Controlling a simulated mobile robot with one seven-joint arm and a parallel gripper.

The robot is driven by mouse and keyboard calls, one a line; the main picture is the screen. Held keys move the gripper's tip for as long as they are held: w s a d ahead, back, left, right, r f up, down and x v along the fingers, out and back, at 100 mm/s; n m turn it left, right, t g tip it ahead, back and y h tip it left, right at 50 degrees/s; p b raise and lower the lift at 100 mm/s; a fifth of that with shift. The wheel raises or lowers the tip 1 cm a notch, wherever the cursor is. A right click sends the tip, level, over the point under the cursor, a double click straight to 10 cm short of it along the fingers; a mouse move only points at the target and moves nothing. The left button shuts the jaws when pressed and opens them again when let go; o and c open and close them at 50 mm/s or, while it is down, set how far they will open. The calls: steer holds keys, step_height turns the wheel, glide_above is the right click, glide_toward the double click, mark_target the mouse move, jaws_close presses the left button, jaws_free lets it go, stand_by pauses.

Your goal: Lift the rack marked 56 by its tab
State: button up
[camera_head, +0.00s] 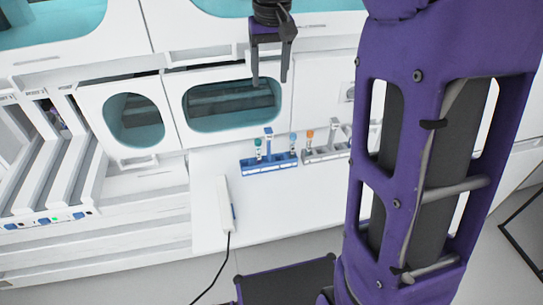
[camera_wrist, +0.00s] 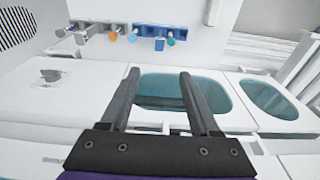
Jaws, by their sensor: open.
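Two small tube racks stand on the white worktop. The blue rack (camera_head: 268,165) holds a green-capped tube (camera_head: 258,144) and a blue-capped tube (camera_head: 293,139), with a blue upright tab (camera_head: 268,133) between them. The grey rack (camera_head: 325,155) to its right holds an orange-capped tube (camera_head: 309,136) and has a grey tab (camera_head: 334,129). The number 56 cannot be read on either rack. In the wrist view the blue rack (camera_wrist: 150,29) and grey rack (camera_wrist: 95,27) lie beyond my fingertips. My gripper (camera_head: 270,82) is open and empty, apart from both racks.
A white handheld device (camera_head: 225,205) with a black cable lies on the worktop (camera_head: 285,205) front left of the racks. White machines with teal windows (camera_head: 232,104) stand behind. A slotted white unit (camera_head: 50,180) is at left. Bare worktop lies before the racks.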

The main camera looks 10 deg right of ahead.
mark_target(269, 131)
steer(key=f+b, duration=0.1)
steer(key=f, duration=0.4)
steer(key=w+f+b, duration=0.1)
steer(key=f, duration=0.5)
steer(key=w+f+b, duration=0.1)
steer(key=f, duration=0.5)
jaws_close()
